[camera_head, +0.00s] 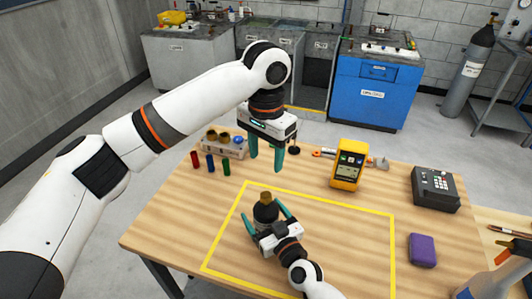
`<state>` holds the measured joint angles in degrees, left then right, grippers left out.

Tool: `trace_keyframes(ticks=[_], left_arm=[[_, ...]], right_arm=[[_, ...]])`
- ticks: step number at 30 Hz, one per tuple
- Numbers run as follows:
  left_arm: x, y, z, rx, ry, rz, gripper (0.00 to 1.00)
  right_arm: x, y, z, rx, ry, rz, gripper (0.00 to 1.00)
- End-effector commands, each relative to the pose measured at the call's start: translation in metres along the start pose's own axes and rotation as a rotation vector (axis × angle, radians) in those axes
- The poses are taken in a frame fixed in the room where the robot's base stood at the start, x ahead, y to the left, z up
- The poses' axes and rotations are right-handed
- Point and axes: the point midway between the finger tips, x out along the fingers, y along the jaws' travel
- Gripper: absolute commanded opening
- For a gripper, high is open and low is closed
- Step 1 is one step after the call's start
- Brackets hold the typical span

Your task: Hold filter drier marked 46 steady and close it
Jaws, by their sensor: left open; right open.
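A dark, upright cylinder with a brown-gold top (266,213) stands inside the yellow outline on the wooden table; it looks like the filter drier, but no marking 46 can be read. My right gripper (265,217) is open, with one teal finger on each side of the cylinder; I cannot tell whether they touch it. My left gripper (266,157) is open and empty, pointing down above and behind the cylinder, with a gap between them.
Red (194,160), blue (210,163) and green (226,167) cylinders stand at the back left before a rack (232,149). The outlined area's right half is clear.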

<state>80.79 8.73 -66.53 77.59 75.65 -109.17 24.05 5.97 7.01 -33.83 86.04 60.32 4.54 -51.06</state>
Motion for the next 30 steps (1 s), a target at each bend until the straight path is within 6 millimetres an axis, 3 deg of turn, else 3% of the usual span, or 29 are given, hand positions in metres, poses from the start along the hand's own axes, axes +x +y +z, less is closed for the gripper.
trace_keyframes(ticks=[9,15,21,30], left_arm=[[0.003,0.0,0.0,0.0,0.0,0.0,0.53],[0.006,0.0,0.0,0.0,0.0,0.0,0.53],[0.007,0.0,0.0,0.0,0.0,0.0,0.53],[0.007,0.0,0.0,0.0,0.0,0.0,0.53]], right_arm=[[-0.067,0.0,-0.002,-0.001,0.003,0.0,0.85],[-0.098,0.0,-0.002,-0.002,0.002,0.0,0.85],[-0.11,0.0,0.0,-0.001,0.001,0.0,0.85],[-0.11,0.0,0.0,-0.001,0.0,0.0,0.85]])
